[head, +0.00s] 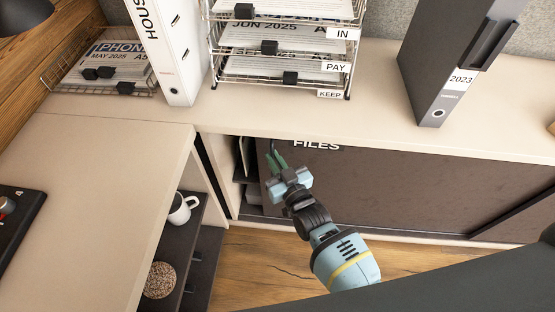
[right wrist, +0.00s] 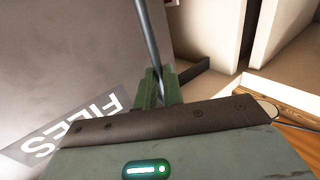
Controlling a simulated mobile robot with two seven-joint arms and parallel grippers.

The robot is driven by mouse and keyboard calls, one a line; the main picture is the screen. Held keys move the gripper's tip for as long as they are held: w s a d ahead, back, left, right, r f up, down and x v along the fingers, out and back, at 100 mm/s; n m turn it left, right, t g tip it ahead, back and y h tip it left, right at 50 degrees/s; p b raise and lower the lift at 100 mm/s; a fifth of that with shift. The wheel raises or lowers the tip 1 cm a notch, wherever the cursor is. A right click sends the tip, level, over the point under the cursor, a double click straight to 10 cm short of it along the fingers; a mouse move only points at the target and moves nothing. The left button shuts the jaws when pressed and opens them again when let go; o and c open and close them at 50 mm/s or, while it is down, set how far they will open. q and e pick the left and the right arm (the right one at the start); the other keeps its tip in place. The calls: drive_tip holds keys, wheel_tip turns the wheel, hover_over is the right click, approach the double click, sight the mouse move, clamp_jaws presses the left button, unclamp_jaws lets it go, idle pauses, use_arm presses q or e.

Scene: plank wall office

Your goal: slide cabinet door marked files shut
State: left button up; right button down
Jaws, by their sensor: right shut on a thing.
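The dark brown sliding door marked FILES (head: 400,190) covers most of the cabinet front below the counter. To its left a gap stands open, showing the cabinet inside (head: 244,165). The FILES label also shows upside down in the right wrist view (right wrist: 68,128). My right gripper (head: 278,162) is at the door's left edge, its fingers shut on the slim dark door handle (right wrist: 148,35). The handle runs up from between the fingers in the right wrist view. The fingers hide part of the handle. My left gripper is not in view.
Wire trays (head: 283,75), a white binder (head: 168,50) and a dark 2023 binder (head: 450,65) stand on the counter. At left, an open shelf holds a white mug (head: 181,209) and a round speckled thing (head: 160,280). Wooden floor lies in front of the cabinet.

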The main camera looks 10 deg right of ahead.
drive_tip(key=shift+a, duration=0.1)
drive_tip(key=c, duration=1.5)
unclamp_jaws()
drive_tip(key=shift+c, duration=0.2)
drive_tip(key=p+v, duration=0.1)
drive_tip(key=v, duration=0.7)
drive_tip(key=shift+w, duration=0.1)
